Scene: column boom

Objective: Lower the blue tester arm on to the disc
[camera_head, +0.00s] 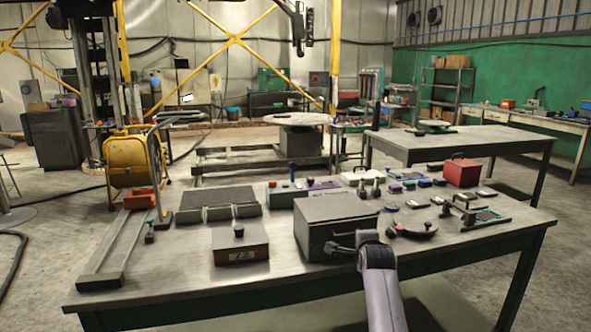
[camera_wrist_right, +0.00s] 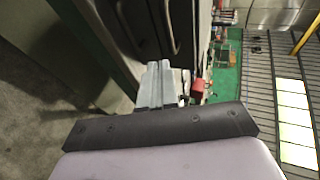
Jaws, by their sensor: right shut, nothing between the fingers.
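I cannot pick out the blue tester arm with certainty in the head view. A slim grey-blue post (camera_head: 158,172) with a bent top stands at the table's left side. A dark, flat, rounded piece (camera_head: 412,228) lies right of the grey metal box; I cannot tell whether it is the disc. My right gripper (camera_head: 332,247) is shut and empty, in front of the grey box, with its arm coming from the bottom. In the right wrist view its fingers (camera_wrist_right: 155,84) lie together, with the dark box beyond them. My left gripper is not in view.
The grey metal box (camera_head: 325,222) stands at the table's middle. A brown block (camera_head: 240,250) with a knob is left of it. Small parts and a red box (camera_head: 461,172) crowd the right back. The steel table (camera_head: 180,283) is bare at the front left.

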